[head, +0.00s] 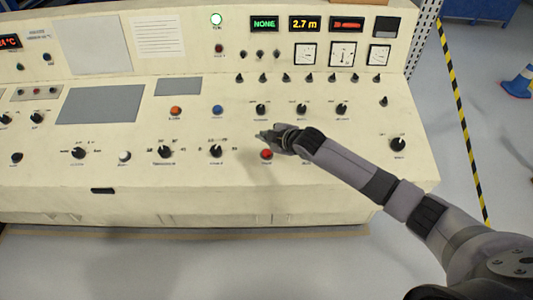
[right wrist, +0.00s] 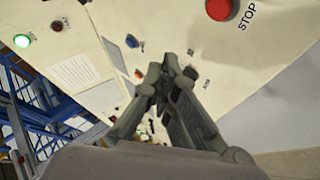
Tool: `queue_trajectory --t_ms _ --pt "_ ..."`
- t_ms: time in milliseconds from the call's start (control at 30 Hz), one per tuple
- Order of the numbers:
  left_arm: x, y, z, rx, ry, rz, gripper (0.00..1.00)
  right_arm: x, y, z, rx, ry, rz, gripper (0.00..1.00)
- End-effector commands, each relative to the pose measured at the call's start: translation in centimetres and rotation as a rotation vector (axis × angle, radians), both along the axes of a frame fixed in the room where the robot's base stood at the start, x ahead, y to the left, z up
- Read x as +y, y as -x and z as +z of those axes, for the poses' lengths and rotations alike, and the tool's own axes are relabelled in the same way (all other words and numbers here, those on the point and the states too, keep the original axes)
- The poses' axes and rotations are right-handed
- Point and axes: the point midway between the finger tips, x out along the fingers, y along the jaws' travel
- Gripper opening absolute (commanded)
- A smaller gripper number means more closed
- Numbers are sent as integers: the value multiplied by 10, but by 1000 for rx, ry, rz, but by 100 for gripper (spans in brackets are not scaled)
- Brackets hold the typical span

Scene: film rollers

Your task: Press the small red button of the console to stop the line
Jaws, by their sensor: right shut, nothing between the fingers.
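The console (head: 330,200) is a wide cream panel. Its red button (head: 266,154) sits on the lower sloping part, just below my right gripper (head: 262,136) in the head view. In the right wrist view this red button (right wrist: 219,9) is at the top edge, partly cut off, beside the word STOP. My right gripper also shows in the right wrist view (right wrist: 161,68), its fingers shut and empty. The fingertips are to the left of and below the button there and look apart from it. My left gripper is not in view.
An orange button (head: 176,111), a blue button (head: 217,109), a white button (head: 124,155) and several black knobs surround the area. A lit lamp (head: 216,19) is above, with a darker red button (head: 218,48) below it.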

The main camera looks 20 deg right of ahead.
Motion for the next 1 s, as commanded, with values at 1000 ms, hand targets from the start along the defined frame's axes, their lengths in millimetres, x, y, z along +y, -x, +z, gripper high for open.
queue_trajectory --t_ms 1000 --pt "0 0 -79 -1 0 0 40 -5 -18 -80 0 -1 -1 0"
